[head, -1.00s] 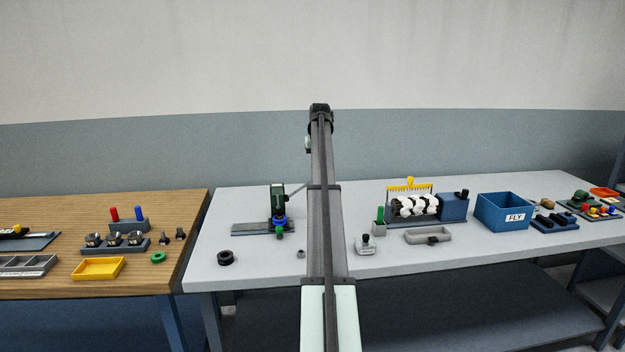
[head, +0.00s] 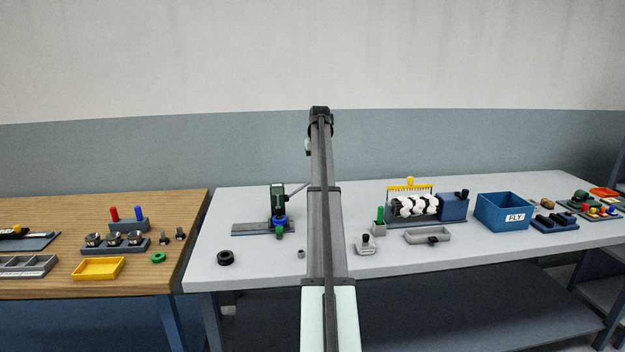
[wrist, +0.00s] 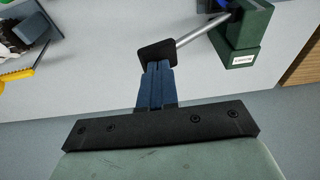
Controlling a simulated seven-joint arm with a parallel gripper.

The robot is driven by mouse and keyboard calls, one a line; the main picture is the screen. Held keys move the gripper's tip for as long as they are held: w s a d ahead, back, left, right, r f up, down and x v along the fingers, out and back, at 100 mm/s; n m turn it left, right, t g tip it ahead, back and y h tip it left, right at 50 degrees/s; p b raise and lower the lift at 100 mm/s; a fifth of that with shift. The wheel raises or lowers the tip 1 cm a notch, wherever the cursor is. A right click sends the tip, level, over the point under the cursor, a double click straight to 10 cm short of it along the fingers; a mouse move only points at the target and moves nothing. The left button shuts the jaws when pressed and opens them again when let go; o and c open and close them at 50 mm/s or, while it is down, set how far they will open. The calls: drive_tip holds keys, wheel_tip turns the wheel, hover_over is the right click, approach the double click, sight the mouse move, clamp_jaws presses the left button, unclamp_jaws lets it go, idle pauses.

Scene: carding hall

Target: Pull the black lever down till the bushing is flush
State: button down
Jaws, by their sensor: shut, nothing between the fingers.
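The green press (head: 278,200) stands on the grey table, left of my arm; it also shows in the wrist view (wrist: 246,30). A bare metal rod runs from it to the black lever grip (wrist: 157,51). In the head view my arm hides the grip. My gripper (wrist: 157,66) has its blue fingers shut and empty. Their tips are right at the black grip and overlap its edge in the wrist view; whether they touch, I cannot tell. A blue ring (head: 279,219) sits low on the press front. The bushing cannot be made out clearly.
A black ring (head: 225,258) and a small grey piece (head: 301,254) lie on the grey table (head: 250,275) before the press. Right of my arm stand a roller device with a yellow comb (head: 410,186) and a blue FLY box (head: 503,212). A wooden table (head: 60,212) adjoins left.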

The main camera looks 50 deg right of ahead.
drive_tip(key=shift+f, duration=0.3)
drive_tip(key=shift+s+d+f, duration=0.25)
drive_tip(key=shift+f, duration=0.5)
drive_tip(key=shift+s+d+f, duration=0.2)
drive_tip(key=shift+s+f, duration=0.1)
drive_tip(key=shift+f, duration=0.4)
drive_tip(key=shift+s+d+f, duration=0.25)
drive_tip(key=shift+f, duration=0.5)
idle(1.6)
drive_tip(key=shift+s+d+f, duration=0.1)
drive_tip(key=shift+f, duration=0.5)
drive_tip(key=shift+s+d+f, duration=0.1)
drive_tip(key=shift+f, duration=0.5)
idle(0.6)
drive_tip(key=shift+a+f, duration=0.1)
drive_tip(key=shift+f, duration=0.6)
idle(0.8)
